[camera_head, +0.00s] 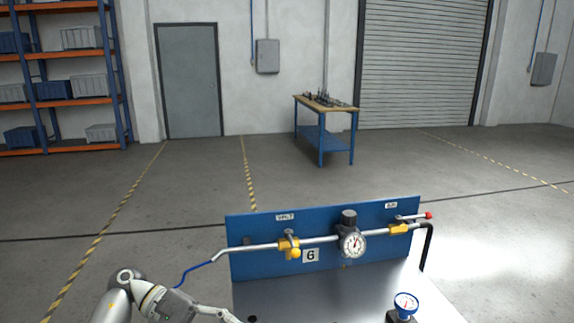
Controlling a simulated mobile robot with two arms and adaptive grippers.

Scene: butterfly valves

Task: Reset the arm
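My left arm comes in at the lower left, with its elbow bent. My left gripper (230,315) is at the bottom edge, near the front left of the metal bench top (320,288). It is partly cut off, and I cannot tell if it is open or shut. A blue panel (245,265) stands on the bench with a pipe carrying a left yellow valve (288,246), a dial gauge (353,243) and a right yellow valve (399,229). The right valve has a lever with a red tip (428,215). The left gripper is apart from the valves. My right gripper is not in view.
A second, blue-rimmed gauge (405,303) stands at the front right of the bench. A blue hose (195,267) runs from the pipe's left end. A blue workbench (325,105), shelving (75,80), a door and a shutter are far behind. The open floor between is clear.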

